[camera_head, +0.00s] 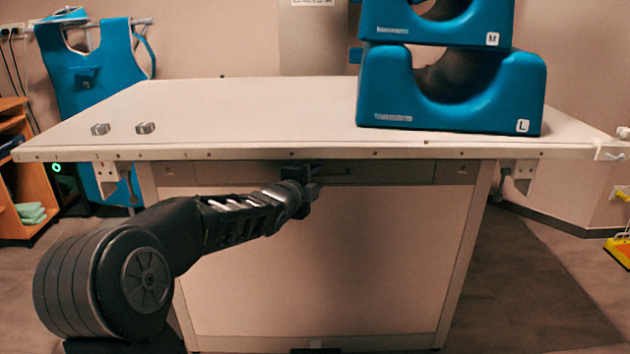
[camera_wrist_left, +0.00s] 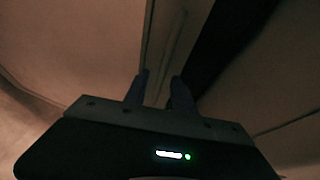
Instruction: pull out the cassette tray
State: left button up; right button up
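My left gripper (camera_head: 313,172) is at the handle, just below the table's front edge. In the left wrist view its two dark fingers (camera_wrist_left: 158,80) stand apart, with a pale strip behind the gap. That view is dark, and I cannot tell whether the fingers touch the handle. My right gripper is in neither view.
The white scan table (camera_head: 250,105) carries two stacked blue cushions (camera_head: 455,90) at right and two small metal blocks (camera_head: 122,129) at left. Clamps (camera_head: 520,175) hang under its front edge. A shelf (camera_head: 20,175) stands at left.

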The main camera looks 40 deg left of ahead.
pick_arm(q)
jog(key=shift+w+a, duration=0.1)
jog(key=shift+w, duration=0.15)
grip_shut()
jog(key=shift+f, duration=0.1)
dwell(1.2)
